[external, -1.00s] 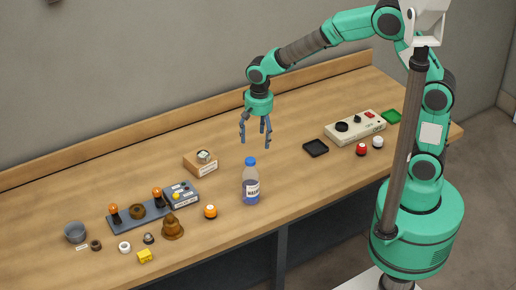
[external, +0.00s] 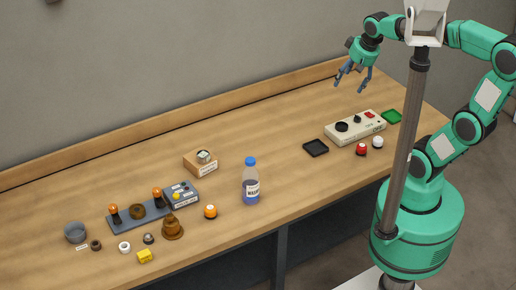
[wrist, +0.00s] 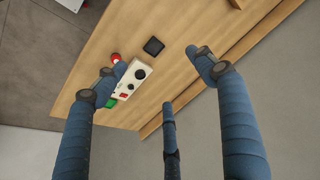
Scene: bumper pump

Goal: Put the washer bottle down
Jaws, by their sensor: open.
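The washer bottle (external: 251,184) is clear with a blue cap, a white label and blue liquid. It stands upright on the wooden workbench (external: 255,130) near its front edge, with nothing holding it. My gripper (external: 352,84) is open and empty, raised above the back right part of the bench, well away from the bottle. In the wrist view its blue fingers (wrist: 160,82) are spread with nothing between them. The bottle does not show in the wrist view.
A beige control box (external: 355,127), a black tray (external: 316,148), a green tray (external: 391,117) and red and white buttons lie at the right. A gauge block (external: 201,163), a grey fixture (external: 140,212), an orange button (external: 210,212) and several small parts lie left. The bench middle is clear.

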